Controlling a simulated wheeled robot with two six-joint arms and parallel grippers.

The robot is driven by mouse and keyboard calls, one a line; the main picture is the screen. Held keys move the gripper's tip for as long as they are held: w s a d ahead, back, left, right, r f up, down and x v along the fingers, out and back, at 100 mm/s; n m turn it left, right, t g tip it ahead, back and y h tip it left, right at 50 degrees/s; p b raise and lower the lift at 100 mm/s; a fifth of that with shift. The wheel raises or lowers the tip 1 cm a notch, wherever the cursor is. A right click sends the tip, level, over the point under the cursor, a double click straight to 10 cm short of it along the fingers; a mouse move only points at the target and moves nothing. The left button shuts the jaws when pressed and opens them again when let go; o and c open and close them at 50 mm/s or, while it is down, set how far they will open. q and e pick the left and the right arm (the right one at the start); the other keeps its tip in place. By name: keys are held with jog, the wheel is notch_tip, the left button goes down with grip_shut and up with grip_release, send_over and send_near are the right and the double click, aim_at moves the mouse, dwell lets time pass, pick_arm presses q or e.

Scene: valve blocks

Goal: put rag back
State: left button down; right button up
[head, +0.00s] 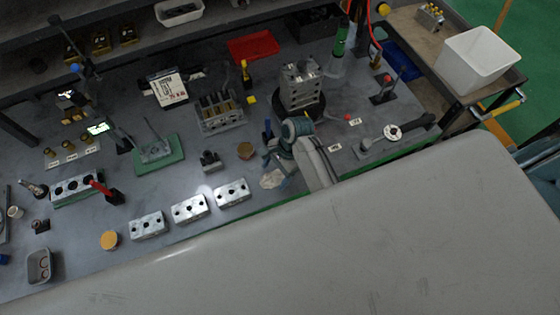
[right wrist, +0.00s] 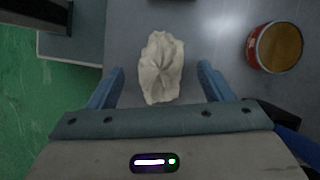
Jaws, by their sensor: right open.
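A crumpled off-white rag (head: 271,179) lies on the grey workbench (head: 110,195), near its front edge. In the right wrist view the rag (right wrist: 161,67) sits between and just beyond my two fingertips. My right gripper (head: 276,162) is above the rag in the head view and covers part of it. The right gripper also shows in the right wrist view (right wrist: 161,78), its blue-grey fingers apart and empty. My left gripper is not in view.
A round tin (right wrist: 275,47) stands close to the right of the rag in the wrist view. Metal valve blocks (head: 190,208) line the bench front to the left. A valve block on a round stand (head: 300,88) rises behind the gripper. A white bin (head: 478,60) stands at far right.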

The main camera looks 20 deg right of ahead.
jog(key=b+v, duration=0.2)
jog(key=v, duration=0.9)
jog(key=shift+d, duration=0.1)
